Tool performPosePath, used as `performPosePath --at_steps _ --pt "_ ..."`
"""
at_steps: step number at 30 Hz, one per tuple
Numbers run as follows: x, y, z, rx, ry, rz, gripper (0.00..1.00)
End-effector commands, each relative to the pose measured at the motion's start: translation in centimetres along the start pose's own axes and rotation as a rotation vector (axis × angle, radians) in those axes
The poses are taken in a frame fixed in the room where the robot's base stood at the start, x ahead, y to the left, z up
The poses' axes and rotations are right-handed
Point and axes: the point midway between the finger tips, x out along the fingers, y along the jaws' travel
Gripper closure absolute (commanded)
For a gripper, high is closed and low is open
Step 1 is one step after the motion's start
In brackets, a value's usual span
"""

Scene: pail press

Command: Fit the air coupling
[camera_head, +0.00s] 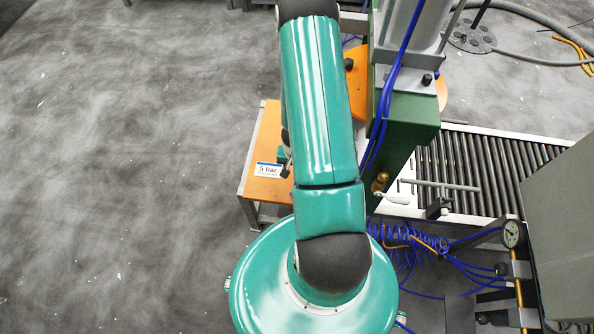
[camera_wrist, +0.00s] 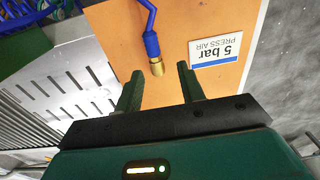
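In the wrist view, the air coupling (camera_wrist: 157,66) is a brass end on a blue hose (camera_wrist: 149,25). It appears over the orange tabletop (camera_wrist: 115,30); I cannot tell whether it touches it. My gripper (camera_wrist: 160,76) is open and empty, its two green fingers spread on either side of the line of the coupling, with the brass end just beyond the fingertips. In the head view, my arm hides the coupling and most of my gripper. A brass fitting (camera_head: 381,182) shows low on the green press column (camera_head: 405,125).
A "5 bar" press air label (camera_wrist: 216,52) lies on the orange top; the label also shows in the head view (camera_head: 268,169). Right of my arm are a roller conveyor (camera_head: 480,165), coiled blue hose (camera_head: 410,240), a gauge (camera_head: 511,233) and a grey cabinet (camera_head: 565,225). The left floor is clear.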

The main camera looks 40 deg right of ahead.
Motion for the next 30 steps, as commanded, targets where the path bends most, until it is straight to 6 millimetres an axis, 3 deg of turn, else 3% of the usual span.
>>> performPosePath --at_steps 5,11,28,30 --pt "1.9 1.2 0.9 0.023 -0.016 0.023 0.61" --pt "3.1 1.2 1.0 0.024 -0.017 0.022 0.61" --pt "9.6 1.3 1.1 0.023 -0.017 0.022 0.61" --pt "9.6 1.3 1.0 0.022 -0.016 0.022 0.71"
